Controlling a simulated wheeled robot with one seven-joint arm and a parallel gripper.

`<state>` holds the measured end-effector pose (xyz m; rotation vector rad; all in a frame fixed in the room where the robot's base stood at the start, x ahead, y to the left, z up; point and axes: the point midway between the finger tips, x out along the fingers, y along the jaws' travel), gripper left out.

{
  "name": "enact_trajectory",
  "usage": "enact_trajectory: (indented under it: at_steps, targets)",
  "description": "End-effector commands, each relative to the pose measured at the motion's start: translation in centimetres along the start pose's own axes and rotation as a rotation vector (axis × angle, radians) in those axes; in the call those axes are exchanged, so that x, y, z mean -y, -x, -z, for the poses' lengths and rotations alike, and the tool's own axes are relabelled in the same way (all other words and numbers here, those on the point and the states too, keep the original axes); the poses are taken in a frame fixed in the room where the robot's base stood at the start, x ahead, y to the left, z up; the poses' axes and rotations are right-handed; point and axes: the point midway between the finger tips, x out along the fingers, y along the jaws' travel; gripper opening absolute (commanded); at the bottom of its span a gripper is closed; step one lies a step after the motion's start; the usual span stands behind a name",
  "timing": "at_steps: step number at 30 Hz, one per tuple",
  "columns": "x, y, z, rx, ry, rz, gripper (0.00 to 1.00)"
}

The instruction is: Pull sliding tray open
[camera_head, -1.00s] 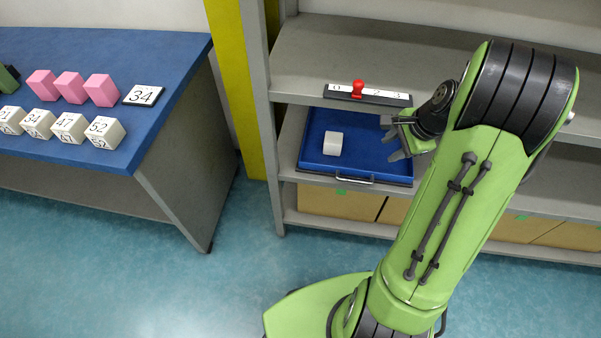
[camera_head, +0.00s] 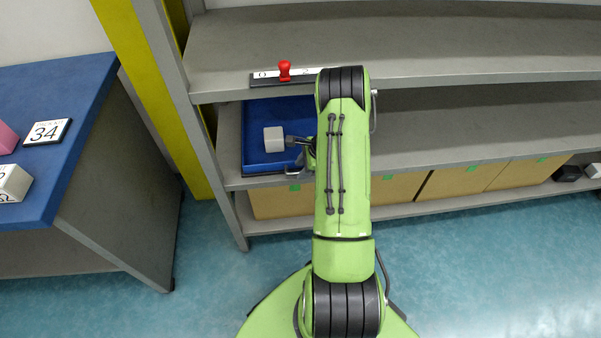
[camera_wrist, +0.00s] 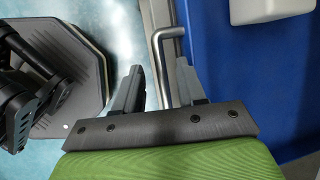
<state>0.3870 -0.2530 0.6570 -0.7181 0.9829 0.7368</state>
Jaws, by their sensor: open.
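The blue sliding tray (camera_head: 254,110) sits on the middle shelf, and a white cube (camera_head: 274,139) stands on it. My arm hides the tray's right part in the head view. In the wrist view the tray (camera_wrist: 219,65) fills the right side, with the white cube (camera_wrist: 262,8) at the top edge. The tray's metal handle (camera_wrist: 157,58) runs between my gripper's (camera_wrist: 156,72) two fingers. The fingers are apart, one on each side of the handle, with visible gaps. My gripper (camera_head: 302,143) shows only partly beside the tray in the head view.
A scale strip with a red knob (camera_head: 284,70) is on the upper shelf's edge (camera_head: 225,92) above the tray. Cardboard boxes (camera_head: 462,181) stand on the bottom shelf. A blue-topped table (camera_head: 80,90) is at left. The floor in front (camera_head: 215,270) is clear.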

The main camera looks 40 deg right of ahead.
Motion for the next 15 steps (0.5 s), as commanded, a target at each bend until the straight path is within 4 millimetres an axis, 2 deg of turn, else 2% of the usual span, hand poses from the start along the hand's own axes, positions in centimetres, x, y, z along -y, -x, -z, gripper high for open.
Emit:
enact_trajectory:
  at_steps: [3,11,15]
  targets:
    - [-0.02,-1.31,0.06,-0.001,0.001,-0.001,0.4]
    - [0.04,-1.43,-0.02,-0.001,0.001,0.001,0.4]
    - [0.04,-1.41,-0.01,-0.001,0.001,0.001,0.22]
